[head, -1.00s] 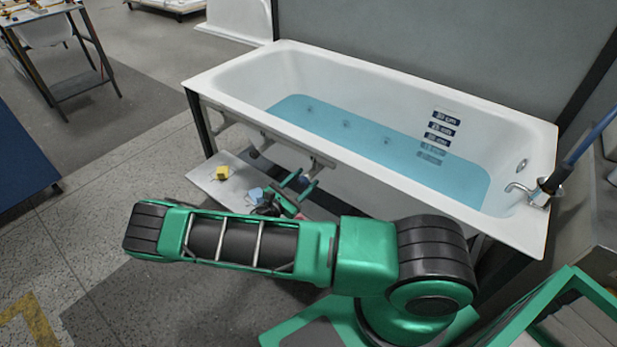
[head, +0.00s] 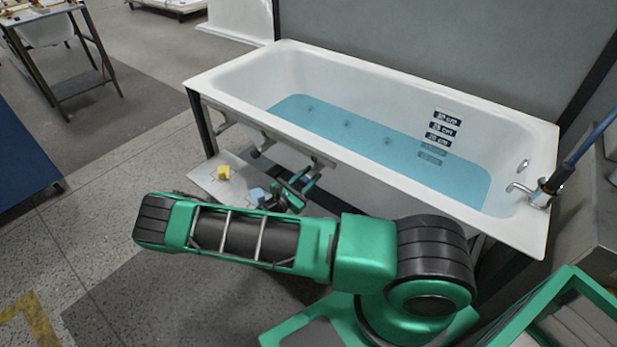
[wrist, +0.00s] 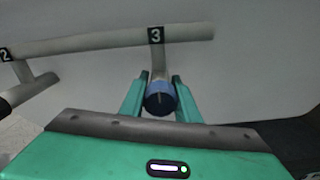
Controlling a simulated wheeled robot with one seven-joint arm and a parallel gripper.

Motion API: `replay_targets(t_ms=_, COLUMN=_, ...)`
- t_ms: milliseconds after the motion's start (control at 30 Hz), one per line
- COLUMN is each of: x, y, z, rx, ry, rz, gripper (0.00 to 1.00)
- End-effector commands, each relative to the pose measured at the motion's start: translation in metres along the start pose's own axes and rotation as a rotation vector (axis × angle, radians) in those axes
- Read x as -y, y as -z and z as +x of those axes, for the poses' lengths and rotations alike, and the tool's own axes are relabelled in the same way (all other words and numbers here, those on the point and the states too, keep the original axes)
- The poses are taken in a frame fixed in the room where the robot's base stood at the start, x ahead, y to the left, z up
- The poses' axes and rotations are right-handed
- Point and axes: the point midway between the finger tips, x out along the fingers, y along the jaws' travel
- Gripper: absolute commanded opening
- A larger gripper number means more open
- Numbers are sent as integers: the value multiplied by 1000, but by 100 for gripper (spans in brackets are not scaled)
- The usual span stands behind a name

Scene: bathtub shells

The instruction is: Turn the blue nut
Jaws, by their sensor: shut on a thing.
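The blue nut (wrist: 161,88) sits on the lower end of a short pipe marked 3, in the middle of the wrist view. The two green fingers of my gripper (wrist: 155,93) stand on either side of the nut and are shut on it. In the head view my gripper (head: 309,181) is under the front rim of the tub, and the nut cannot be made out there.
A pale pipe (wrist: 90,43) with labels 2 and 3 runs above the fingers. The white bathtub (head: 222,83) holds blue water. Below its front edge, a low board (head: 207,183) carries a yellow block (head: 223,172) and a light blue piece (head: 257,195).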

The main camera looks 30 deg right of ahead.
Motion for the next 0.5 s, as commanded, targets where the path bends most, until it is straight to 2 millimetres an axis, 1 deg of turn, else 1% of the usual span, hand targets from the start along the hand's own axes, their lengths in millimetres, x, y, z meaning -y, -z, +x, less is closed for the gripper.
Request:
replay_targets(t_ms=33, x=-3, y=0, z=-1, rx=-1, ry=-5, rz=12, gripper=7)
replay_targets(t_ms=267, x=-4, y=0, z=-1, rx=-2, ry=-6, rz=99, gripper=7)
replay_targets(t_ms=500, x=-5, y=0, z=-2, rx=-3, ry=-8, rz=288, gripper=7)
